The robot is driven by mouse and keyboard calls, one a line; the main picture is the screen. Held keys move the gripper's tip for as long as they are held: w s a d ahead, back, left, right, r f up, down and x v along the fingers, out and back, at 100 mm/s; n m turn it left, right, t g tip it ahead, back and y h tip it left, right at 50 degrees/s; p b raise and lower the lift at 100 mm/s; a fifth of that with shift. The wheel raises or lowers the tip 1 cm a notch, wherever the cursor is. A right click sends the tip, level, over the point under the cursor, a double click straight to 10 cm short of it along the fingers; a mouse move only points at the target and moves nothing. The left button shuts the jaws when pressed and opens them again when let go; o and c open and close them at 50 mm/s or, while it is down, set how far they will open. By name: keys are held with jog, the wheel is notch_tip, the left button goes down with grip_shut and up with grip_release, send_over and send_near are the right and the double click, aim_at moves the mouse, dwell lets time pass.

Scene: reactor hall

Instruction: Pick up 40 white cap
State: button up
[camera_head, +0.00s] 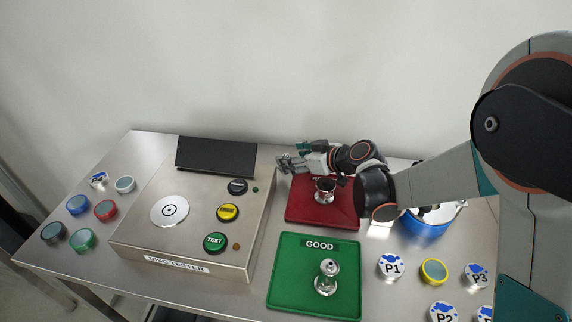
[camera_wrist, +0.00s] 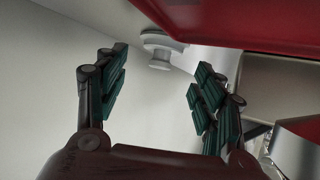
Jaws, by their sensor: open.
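No cap clearly reads "40". A white cap with blue and dark markings (camera_head: 98,179) lies at the back left of the table, its label too small to read surely. White caps marked P1 (camera_head: 391,266), P3 (camera_head: 476,275) and P2 (camera_head: 442,313) lie at the right. My gripper (camera_head: 284,162) is open and empty, above the area between the disc tester and the red tray, far to the right of the back-left cap. In the wrist view my gripper (camera_wrist: 157,88) has its fingers apart, with a pale knobbed piece (camera_wrist: 160,45) beyond them.
The disc tester (camera_head: 130,231) has a dark upright panel (camera_head: 215,156). The red tray (camera_head: 340,221) and green GOOD tray (camera_head: 285,301) each hold a silver knobbed piece. A blue container (camera_head: 425,228) stands under my arm. Several coloured caps lie left.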

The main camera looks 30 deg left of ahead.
jog(key=x, duration=0.2)
jog(key=shift+w+a+f, duration=0.1)
jog(key=shift+a+f, duration=0.05)
jog(key=shift+a, duration=0.05)
jog(key=shift+c, duration=0.4)
jog(key=c, duration=1.1)
jog(key=shift+o, duration=0.2)
